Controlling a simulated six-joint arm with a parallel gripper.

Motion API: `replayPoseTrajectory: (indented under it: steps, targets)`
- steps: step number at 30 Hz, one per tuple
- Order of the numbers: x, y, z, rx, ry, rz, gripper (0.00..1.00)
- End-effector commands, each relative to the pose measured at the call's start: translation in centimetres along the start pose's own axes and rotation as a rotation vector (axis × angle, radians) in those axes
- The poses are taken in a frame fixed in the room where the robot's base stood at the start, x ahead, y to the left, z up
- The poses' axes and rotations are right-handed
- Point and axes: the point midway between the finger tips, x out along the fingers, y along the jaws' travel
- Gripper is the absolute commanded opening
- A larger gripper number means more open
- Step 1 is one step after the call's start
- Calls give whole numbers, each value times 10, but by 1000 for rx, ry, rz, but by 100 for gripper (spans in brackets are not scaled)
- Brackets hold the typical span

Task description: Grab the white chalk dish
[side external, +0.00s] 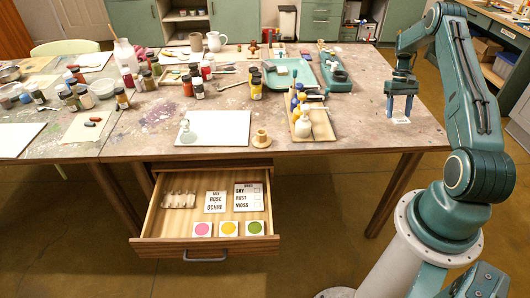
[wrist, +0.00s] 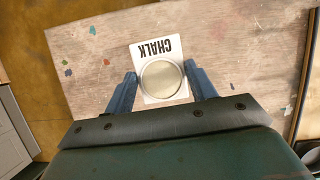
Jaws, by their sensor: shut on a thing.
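The white chalk dish (wrist: 161,79) is a small round dish with pale contents, seen from above in the wrist view. It is over a white card (wrist: 151,50) lettered CHALK, which reads upside down there. My gripper (wrist: 161,75) has one blue finger on each side of the dish and is shut on it. In the side external view my gripper (side external: 399,108) points down at the table's right end, just above the card (side external: 400,121). The dish cannot be made out there. I cannot tell whether it touches the card.
The table (side external: 355,135) is bare around my gripper. To its left are a wooden tray (side external: 322,127) with bottles, a teal tray (side external: 333,78) and several paint jars. An open drawer (side external: 205,245) with labelled cards juts out below the front edge.

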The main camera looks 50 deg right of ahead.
Motion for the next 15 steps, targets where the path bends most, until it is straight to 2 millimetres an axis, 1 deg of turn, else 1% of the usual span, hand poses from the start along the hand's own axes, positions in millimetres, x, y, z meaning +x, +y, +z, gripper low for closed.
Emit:
replayPoseTrajectory:
  steps: [1, 6, 10, 15]
  targets:
    - [-9, 0, 3, 0, 3, 1, 31]
    - [-32, 0, 12, 0, 2, 0, 31]
    - [-44, 0, 18, 0, 1, 0, 31]
    - [-50, 0, 20, 0, 1, 0, 31]
